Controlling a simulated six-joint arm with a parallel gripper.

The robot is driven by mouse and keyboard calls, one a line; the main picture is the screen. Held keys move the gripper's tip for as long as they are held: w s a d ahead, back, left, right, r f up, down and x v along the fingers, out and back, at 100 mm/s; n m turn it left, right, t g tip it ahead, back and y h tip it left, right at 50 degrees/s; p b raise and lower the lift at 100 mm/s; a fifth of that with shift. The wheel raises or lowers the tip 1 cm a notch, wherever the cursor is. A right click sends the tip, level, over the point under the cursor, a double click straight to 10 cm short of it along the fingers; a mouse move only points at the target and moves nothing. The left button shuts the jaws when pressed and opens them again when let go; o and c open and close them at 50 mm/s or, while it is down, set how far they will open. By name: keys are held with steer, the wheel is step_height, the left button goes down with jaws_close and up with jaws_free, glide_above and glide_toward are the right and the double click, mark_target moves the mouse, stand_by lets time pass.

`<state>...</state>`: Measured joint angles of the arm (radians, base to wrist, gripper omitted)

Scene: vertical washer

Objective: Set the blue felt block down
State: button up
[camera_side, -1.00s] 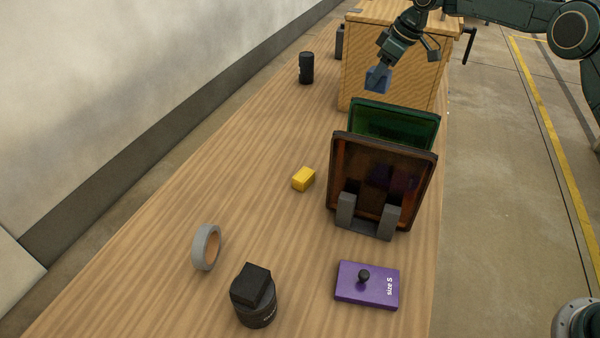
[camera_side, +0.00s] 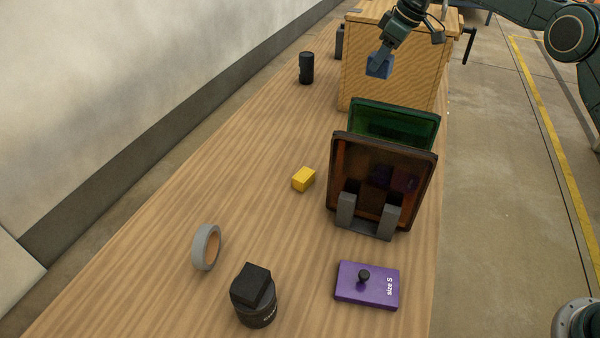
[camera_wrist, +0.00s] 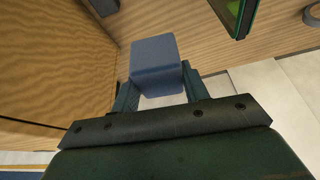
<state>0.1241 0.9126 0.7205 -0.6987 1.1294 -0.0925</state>
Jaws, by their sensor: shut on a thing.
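The blue felt block (camera_side: 379,67) is held up in the air in front of the wooden crate in the side view. In the wrist view the blue block (camera_wrist: 156,58) sits between the two fingertips. My gripper (camera_side: 381,60) is shut on it and points downward; it also shows in the wrist view (camera_wrist: 158,82). The block's underside and its exact height above the table cannot be told.
The wooden crate (camera_side: 395,75) stands behind the block. A green panel (camera_side: 395,122) and an amber panel (camera_side: 375,180) stand upright in a grey rack (camera_side: 345,213). A yellow block (camera_side: 304,179), grey tape (camera_side: 206,247), black cylinder (camera_side: 306,68), lens (camera_side: 254,300) and purple box (camera_side: 367,286) lie on the table.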

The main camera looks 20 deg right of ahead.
steer(key=shift+r, duration=0.6)
steer(key=shift+s+a+r, duration=0.15)
steer(key=shift+a, duration=1.1)
steer(key=s+a+n, duration=0.1)
steer(key=s+a, duration=0.3)
steer(key=a, duration=0.7)
steer(key=s+a, duration=0.5)
steer(key=a, duration=0.6)
steer(key=s+a, duration=0.8)
steer(key=s, duration=0.2)
steer(key=f, duration=0.5)
steer(key=shift+w+f, duration=0.1)
steer(key=shift+w, duration=0.3)
steer(key=shift+f, duration=0.1)
step_height(320, 180, down, 20)
steer(key=shift+r, duration=0.1)
